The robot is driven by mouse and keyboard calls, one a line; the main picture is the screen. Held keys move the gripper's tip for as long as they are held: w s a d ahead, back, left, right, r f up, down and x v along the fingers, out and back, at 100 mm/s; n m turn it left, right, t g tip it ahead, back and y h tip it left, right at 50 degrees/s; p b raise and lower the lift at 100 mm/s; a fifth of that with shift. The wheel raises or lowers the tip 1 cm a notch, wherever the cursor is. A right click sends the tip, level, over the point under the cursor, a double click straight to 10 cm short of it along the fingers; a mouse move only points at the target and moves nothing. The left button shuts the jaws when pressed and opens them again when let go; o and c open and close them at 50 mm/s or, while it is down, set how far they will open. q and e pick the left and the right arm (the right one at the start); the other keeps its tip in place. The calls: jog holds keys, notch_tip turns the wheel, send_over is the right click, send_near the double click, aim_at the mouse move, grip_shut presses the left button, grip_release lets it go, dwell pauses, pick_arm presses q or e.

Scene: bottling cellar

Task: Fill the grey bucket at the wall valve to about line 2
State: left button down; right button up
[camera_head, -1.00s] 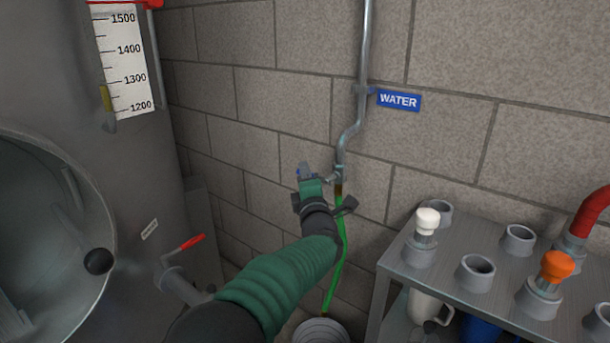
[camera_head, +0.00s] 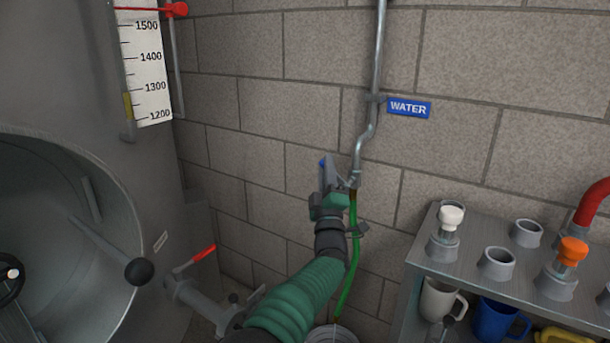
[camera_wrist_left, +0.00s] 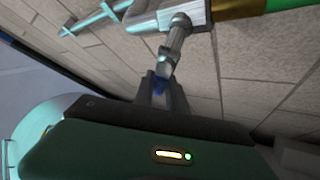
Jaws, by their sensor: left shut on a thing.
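The wall valve (camera_head: 354,181) sits at the lower end of the grey water pipe, under a blue WATER sign (camera_head: 409,107). My left gripper (camera_head: 327,180) is at the valve's left side, shut on its blue-tipped handle. The handle's blue part (camera_wrist_left: 161,72) shows between the fingers in the left wrist view. A green hose (camera_head: 349,275) hangs from the valve down to the grey bucket (camera_head: 332,333). Only the bucket's upper rim shows at the bottom edge; its fill lines and water level are hidden. My right gripper is not in view.
A steel tank (camera_head: 70,90) with a level scale stands at the left, with a red-handled valve (camera_head: 195,258) low on it. A grey rack (camera_head: 470,236) with capped sockets stands at the right, with a white mug (camera_head: 437,300) and a blue mug (camera_head: 492,320) beneath.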

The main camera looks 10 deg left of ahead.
pick_arm(q)
jog(key=m, duration=0.1)
jog(key=d+m+t+h, duration=0.1)
jog(key=r+m+h+b, duration=0.1)
jog(key=shift+s+d+m+t, duration=0.15)
jog(key=shift+d+m+t, duration=0.1)
jog(key=shift+m+t, duration=0.05)
jog(key=shift+r+m+t+h, duration=0.1)
jog(key=shift+m+t+h, duration=0.2)
jog(key=shift+m+h, duration=0.75)
jog(key=shift+d+r+m+h, duration=0.1)
jog(key=shift+m+h, duration=0.15)
jog(key=c, duration=1.4)
grip_release()
jog(key=shift+r, duration=0.1)
jog(key=shift+s, duration=0.15)
jog(key=p+v, duration=0.5)
jog(key=v, duration=1.1)
jog(key=shift+s+f, duration=0.2)
jog(key=shift+f, duration=0.25)
